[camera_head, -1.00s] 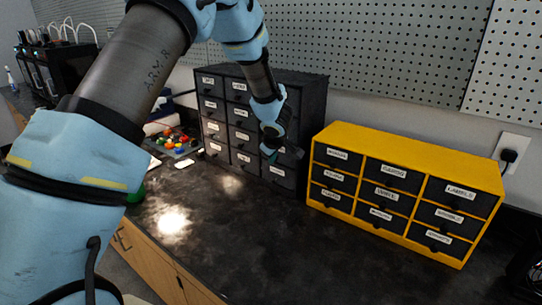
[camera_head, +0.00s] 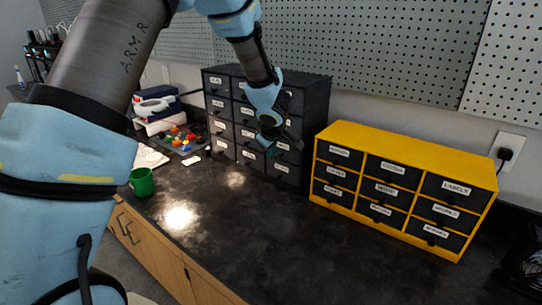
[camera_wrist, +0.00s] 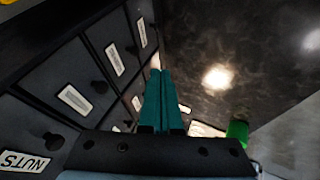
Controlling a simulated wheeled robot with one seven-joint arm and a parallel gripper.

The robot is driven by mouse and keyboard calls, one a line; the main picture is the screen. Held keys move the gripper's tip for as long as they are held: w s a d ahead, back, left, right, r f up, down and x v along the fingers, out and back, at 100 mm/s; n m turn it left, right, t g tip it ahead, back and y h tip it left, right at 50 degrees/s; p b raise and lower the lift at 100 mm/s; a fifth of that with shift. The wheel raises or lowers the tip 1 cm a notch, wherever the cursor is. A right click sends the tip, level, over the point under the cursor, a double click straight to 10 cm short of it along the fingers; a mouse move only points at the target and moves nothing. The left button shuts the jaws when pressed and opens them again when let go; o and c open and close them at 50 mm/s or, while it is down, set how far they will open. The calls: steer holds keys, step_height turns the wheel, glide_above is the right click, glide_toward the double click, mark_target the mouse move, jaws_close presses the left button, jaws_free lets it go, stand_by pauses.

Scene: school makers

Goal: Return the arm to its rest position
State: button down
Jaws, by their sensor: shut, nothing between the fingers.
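My gripper (camera_head: 270,150) hangs in front of the black drawer cabinet (camera_head: 222,100), above the dark counter. In the wrist view its two teal fingers (camera_wrist: 160,85) lie together, shut with nothing between them. The labelled black drawers (camera_wrist: 75,95) fill the left of that view, close beside the fingers. Whether the gripper touches the cabinet I cannot tell. My arm reaches across the left of the head view and hides part of the counter.
A yellow organizer (camera_head: 345,137) with black drawers stands right of the cabinet. A green mug (camera_head: 142,182) stands near the counter's front edge, left. Small coloured pieces lie on a tray (camera_head: 172,146). The middle of the counter (camera_head: 290,230) is clear. A pegboard (camera_head: 380,60) covers the wall.

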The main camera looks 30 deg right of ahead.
steer(key=shift+v, duration=2.05)
